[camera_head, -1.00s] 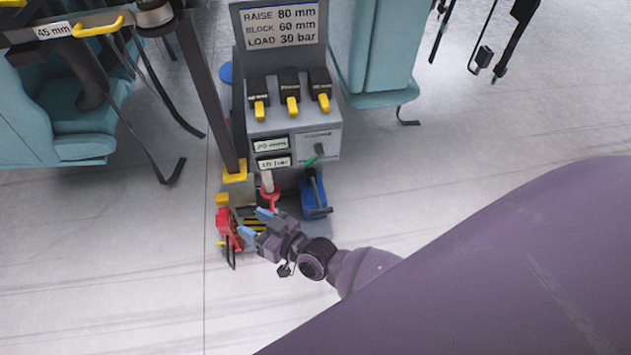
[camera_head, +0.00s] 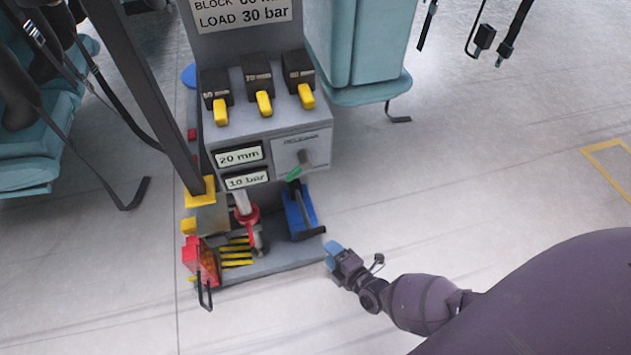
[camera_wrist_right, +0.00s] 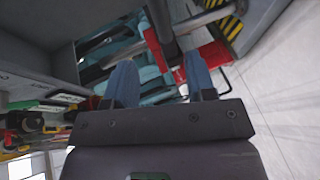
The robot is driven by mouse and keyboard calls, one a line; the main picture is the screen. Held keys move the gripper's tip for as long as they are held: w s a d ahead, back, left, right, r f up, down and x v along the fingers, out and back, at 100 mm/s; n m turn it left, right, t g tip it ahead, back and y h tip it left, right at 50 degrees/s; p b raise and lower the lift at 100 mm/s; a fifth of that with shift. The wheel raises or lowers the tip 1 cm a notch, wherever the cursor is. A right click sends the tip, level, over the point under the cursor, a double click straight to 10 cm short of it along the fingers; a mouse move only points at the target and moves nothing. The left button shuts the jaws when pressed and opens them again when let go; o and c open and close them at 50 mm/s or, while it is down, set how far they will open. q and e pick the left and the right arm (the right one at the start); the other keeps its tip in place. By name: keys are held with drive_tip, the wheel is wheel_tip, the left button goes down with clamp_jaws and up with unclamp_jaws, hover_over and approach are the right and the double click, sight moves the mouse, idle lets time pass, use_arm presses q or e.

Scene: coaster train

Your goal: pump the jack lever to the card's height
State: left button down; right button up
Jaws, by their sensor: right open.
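The jack lever with a green grip (camera_head: 294,174) rises from a blue pump unit (camera_head: 300,212) on the right of the grey stand's base. The card (camera_head: 243,14) at the top is partly cut off; "LOAD 30 bar" is legible. Displays below read 20 mm (camera_head: 239,156) and 10 bar (camera_head: 246,179). A jack with a red collar (camera_head: 247,216) stands left of the pump. My right gripper (camera_head: 333,250) is just right of the base, below the pump, apart from the lever. Its blue fingers are spread and empty in the right wrist view (camera_wrist_right: 160,80). My left gripper is out of view.
Three yellow-handled levers (camera_head: 264,103) sit on the console. A red block with a dark handle (camera_head: 205,262) is at the base's left front. A dark post (camera_head: 145,85) and teal seats (camera_head: 358,50) flank the stand. Floor to the right is clear.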

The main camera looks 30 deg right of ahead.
sight(313, 235)
use_arm(q)
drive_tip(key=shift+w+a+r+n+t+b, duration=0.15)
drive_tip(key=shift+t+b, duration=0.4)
drive_tip(key=shift+b, duration=0.55)
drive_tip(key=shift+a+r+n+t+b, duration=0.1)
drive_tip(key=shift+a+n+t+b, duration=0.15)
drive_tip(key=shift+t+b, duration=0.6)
use_arm(e)
drive_tip(key=shift+d+f+x, duration=0.1)
drive_tip(key=shift+d+x, duration=0.05)
drive_tip(key=shift+x, duration=2.5)
drive_tip(key=shift+d+f+x, duration=0.15)
drive_tip(key=shift+x, duration=2.55)
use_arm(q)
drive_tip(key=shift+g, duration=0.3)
use_arm(e)
drive_tip(key=shift+s, duration=0.1)
clamp_jaws()
